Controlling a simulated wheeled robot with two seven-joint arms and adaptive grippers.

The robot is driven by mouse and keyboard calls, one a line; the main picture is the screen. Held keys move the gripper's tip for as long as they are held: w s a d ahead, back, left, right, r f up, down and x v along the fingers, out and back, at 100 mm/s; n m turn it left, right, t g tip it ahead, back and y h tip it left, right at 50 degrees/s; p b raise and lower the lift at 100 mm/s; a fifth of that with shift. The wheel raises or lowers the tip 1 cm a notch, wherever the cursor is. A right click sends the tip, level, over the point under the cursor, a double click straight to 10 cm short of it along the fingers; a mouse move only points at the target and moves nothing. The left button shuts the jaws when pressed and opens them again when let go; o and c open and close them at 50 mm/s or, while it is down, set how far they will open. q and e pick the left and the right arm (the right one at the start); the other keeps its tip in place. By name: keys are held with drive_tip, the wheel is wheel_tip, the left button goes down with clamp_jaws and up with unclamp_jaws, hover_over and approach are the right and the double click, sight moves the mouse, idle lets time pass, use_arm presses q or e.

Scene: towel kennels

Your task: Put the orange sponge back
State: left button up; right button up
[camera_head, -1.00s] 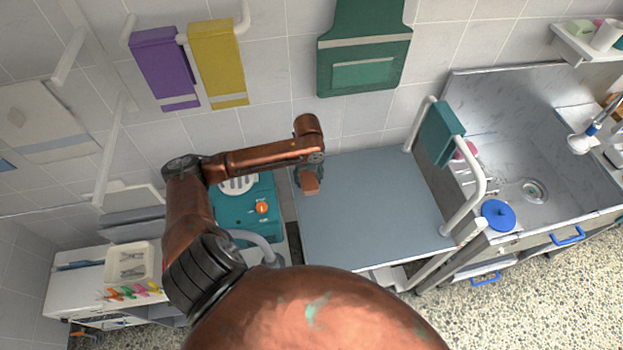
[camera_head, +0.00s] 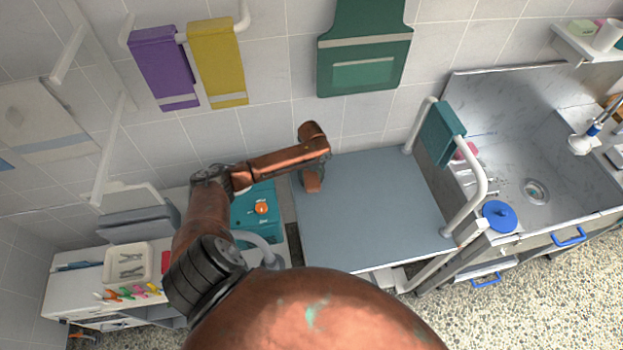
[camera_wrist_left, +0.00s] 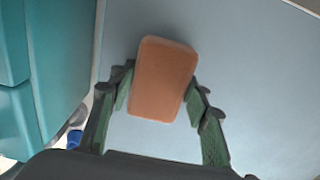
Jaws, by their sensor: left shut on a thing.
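The orange sponge (camera_wrist_left: 164,80) is a brick-like block between the two green-padded fingers of my left gripper (camera_wrist_left: 161,92) in the left wrist view. The fingers are shut on its sides. In the head view my left gripper (camera_head: 312,172) hangs over the left back part of the grey-blue table top (camera_head: 375,215), and the sponge (camera_head: 312,184) shows below it. I cannot tell whether the sponge touches the table top. My right gripper is not in view.
A teal unit (camera_head: 248,218) with an orange knob stands left of the table. A white rail with a teal towel (camera_head: 441,133) rises at the table's right. A sink (camera_head: 535,190) and a blue lid (camera_head: 498,215) lie further right. The table top is otherwise clear.

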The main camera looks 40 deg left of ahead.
sight(312, 178)
use_arm(q)
drive_tip(key=o, duration=1.1)
drive_tip(key=shift+f, duration=0.1)
wheel_tip(312, 178, up, 12)
